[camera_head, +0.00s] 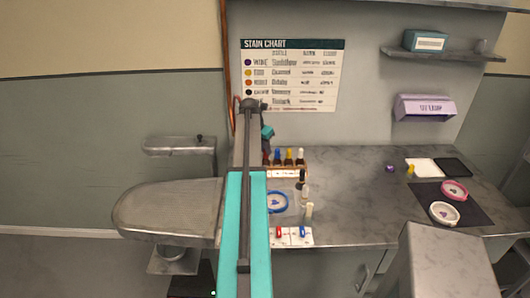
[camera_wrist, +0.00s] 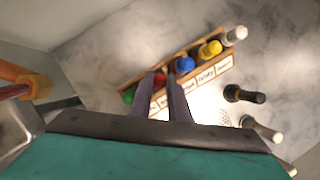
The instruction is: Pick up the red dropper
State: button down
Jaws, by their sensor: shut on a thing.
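The red dropper (camera_wrist: 160,79) stands in a wooden rack (camera_wrist: 212,72) with labelled slots, between the green and blue droppers. My gripper (camera_wrist: 161,84) is over the rack in the wrist view, its two dark fingers on either side of the red dropper and shut on it. The lower part of the red dropper is hidden by the fingers and the rack. In the head view my arm covers the left end of the rack and my fingers are not clearly visible.
Green (camera_wrist: 129,96), blue (camera_wrist: 184,65), yellow (camera_wrist: 210,48) and white (camera_wrist: 235,35) droppers share the rack. Loose bottles (camera_wrist: 244,95) stand on the marble counter beside it. A blue-rimmed dish (camera_head: 277,202) lies in front. The counter's middle (camera_head: 350,200) is clear.

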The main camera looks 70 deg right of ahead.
notch_tip(320, 180, up, 10)
jog(key=b, duration=0.3)
dwell(0.4)
jog(key=shift+f, duration=0.1)
dwell(0.5)
